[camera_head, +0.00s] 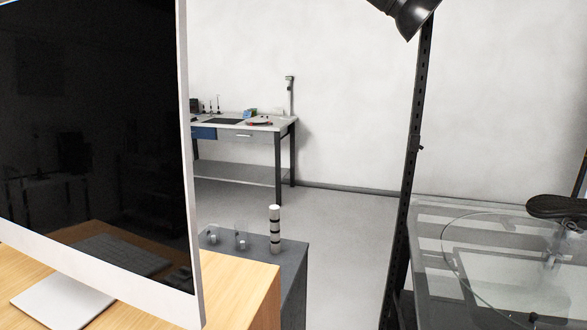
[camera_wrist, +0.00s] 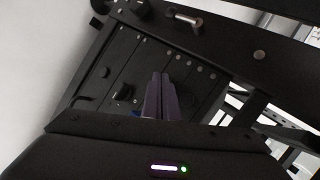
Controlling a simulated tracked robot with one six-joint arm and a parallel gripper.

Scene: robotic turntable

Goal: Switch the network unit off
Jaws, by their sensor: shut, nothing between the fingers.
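In the wrist view, my gripper (camera_wrist: 160,78) shows as two narrow purple-grey fingers held together, with nothing between them. Behind the fingers is a dark rack-like unit with panels (camera_wrist: 130,68), screws along an edge and a round black knob (camera_wrist: 122,92) left of the fingers. I cannot tell for sure whether this is the network unit, and no switch is clearly readable. Whether the fingertips touch the panel cannot be told. My gripper does not show in the head view.
In the head view, a large monitor (camera_head: 90,120) on a wooden desk (camera_head: 235,290) blocks the left. A grey cabinet (camera_head: 292,275) stands behind. A black post (camera_head: 412,170) and glass table (camera_head: 440,235) are at right. A workbench (camera_head: 285,124) stands against the wall. Floor between is clear.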

